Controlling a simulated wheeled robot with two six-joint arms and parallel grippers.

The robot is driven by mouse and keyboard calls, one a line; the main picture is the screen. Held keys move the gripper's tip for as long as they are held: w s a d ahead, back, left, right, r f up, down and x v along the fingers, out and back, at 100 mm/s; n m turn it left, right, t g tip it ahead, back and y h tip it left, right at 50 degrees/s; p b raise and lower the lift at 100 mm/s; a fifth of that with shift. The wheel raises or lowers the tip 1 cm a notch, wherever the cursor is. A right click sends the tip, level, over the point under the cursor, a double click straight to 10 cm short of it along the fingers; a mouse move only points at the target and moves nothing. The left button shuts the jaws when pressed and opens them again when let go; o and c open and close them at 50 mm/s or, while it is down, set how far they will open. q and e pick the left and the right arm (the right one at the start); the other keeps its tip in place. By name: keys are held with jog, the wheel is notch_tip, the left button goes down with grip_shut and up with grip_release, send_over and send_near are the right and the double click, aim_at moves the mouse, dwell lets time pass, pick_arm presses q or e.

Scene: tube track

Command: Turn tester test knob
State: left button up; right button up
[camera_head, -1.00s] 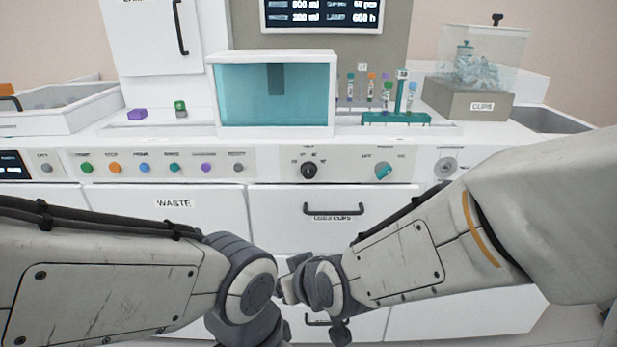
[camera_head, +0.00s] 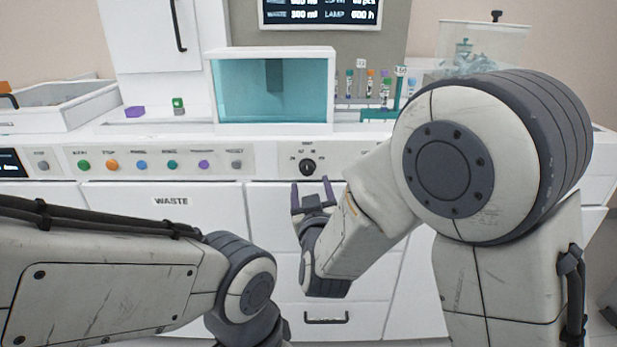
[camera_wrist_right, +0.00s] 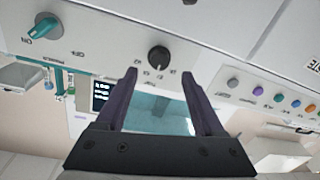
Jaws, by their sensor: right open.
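The black test knob (camera_head: 307,167) sits on the tester's white front panel (camera_head: 268,162), below the teal-windowed box. It also shows in the right wrist view (camera_wrist_right: 158,58), where the picture is upside down. My right gripper (camera_head: 311,184) is open and empty, with its two dark fingers pointing at the panel just below the knob. In the right wrist view the knob appears between and just beyond the fingertips (camera_wrist_right: 160,75), with no visible contact. My left arm shows at lower left, but its gripper jaws are not visible.
The teal power knob (camera_wrist_right: 44,27) is on the same panel; my right arm hides it in the head view. Several coloured buttons (camera_head: 141,165) line the panel to the left. A drawer handle (camera_head: 326,317) lies below. A tube rack (camera_head: 378,116) stands behind.

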aim_at(308, 172)
jog(key=w, duration=0.5)
jog(key=shift+w+a, duration=0.25)
jog(key=shift+w, duration=0.1)
